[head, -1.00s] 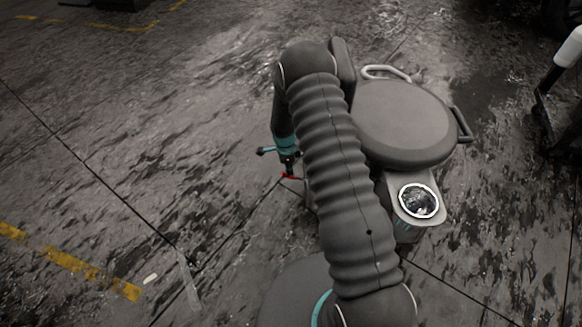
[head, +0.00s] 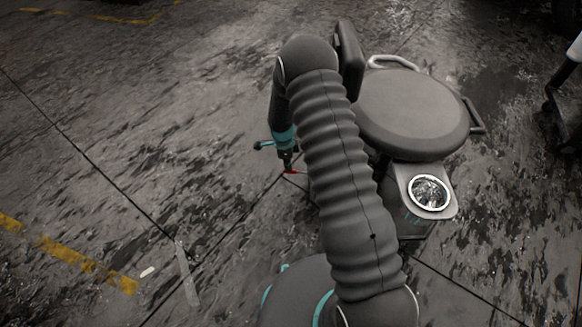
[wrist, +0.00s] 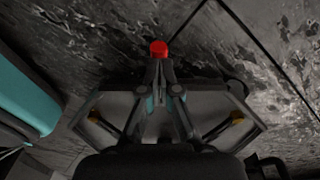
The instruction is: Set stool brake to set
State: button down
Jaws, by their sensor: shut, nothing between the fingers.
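The stool has a round grey seat (head: 412,108) and stands right of my arm in the head view. A small red part (head: 291,172), low at the stool's left side, shows beside my gripper (head: 288,160). In the wrist view a red knob (wrist: 159,47) sits just beyond the closed fingertips of my gripper (wrist: 158,68). I cannot tell whether they touch it. My gripper is shut and empty, low near the floor. My arm hides much of the stool's base, and the brake's position cannot be read.
A wheeled stand (head: 558,105) is at the right edge. The stained floor (head: 130,150) to the left is mostly clear.

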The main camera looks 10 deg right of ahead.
jog(key=f+b, duration=0.1)
jog(key=a+f+b, duration=0.1)
jog(key=b, duration=0.1)
jog(key=shift+w+f, duration=0.1)
jog(key=shift+f, duration=0.3)
jog(key=f+b, duration=0.2)
jog(key=b, duration=0.1)
jog(key=shift+a+f+b, duration=0.25)
jog(key=shift+f+b, duration=0.15)
jog(key=w+a+r+p, duration=0.2)
jog(key=a+r, duration=0.7)
jog(key=shift+w+a+r, duration=0.3)
dwell(0.3)
